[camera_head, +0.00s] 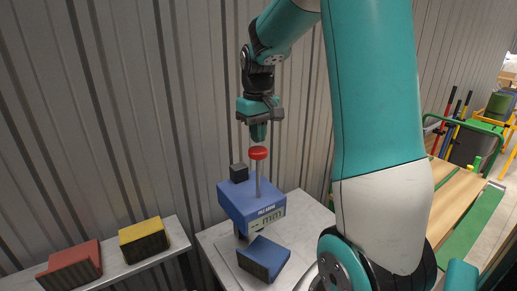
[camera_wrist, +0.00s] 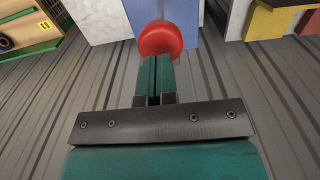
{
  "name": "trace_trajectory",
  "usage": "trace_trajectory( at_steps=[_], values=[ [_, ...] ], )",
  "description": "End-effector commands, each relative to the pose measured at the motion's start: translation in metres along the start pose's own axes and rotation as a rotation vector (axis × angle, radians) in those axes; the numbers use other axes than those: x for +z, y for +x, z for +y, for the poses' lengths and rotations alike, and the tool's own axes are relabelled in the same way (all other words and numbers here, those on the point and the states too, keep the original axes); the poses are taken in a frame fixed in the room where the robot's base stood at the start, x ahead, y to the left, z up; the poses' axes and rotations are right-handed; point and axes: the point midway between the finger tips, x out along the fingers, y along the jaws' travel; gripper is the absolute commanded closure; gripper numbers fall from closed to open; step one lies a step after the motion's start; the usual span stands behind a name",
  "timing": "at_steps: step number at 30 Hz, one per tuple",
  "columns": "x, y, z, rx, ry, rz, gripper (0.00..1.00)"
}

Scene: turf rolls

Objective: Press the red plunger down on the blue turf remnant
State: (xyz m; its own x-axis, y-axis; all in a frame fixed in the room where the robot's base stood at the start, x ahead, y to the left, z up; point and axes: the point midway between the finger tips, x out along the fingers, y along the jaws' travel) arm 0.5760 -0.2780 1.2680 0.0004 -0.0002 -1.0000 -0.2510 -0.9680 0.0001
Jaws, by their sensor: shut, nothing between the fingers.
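The red plunger (camera_head: 258,153) is a round knob on a thin upright rod, on top of a blue gauge (camera_head: 238,201) with a small display on its front. The blue turf remnant (camera_head: 263,259), a block with a dark underside, is on the table at the gauge's lower front; how far it reaches under the gauge is unclear. My gripper (camera_head: 258,138) is shut and empty, pointing down just above the red knob, with a slight gap in the head view. In the wrist view the knob (camera_wrist: 160,39) shows just beyond the closed fingertips (camera_wrist: 157,62).
The gauge stands on a pale table (camera_head: 213,235) against a corrugated wall. A shelf (camera_head: 112,271) at left holds a red remnant (camera_head: 72,263) and a yellow remnant (camera_head: 144,239). A small black block (camera_head: 239,172) sits behind the plunger. Green and wooden benches stand at right.

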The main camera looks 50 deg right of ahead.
Motion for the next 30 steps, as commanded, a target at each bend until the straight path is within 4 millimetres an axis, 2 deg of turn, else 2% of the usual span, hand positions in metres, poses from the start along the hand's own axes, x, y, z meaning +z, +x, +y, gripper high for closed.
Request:
trace_trajectory(
  at_steps=[30],
  values=[
    [0.0,0.053,0.0,0.0,0.0,-0.002,1.0]
  ],
)
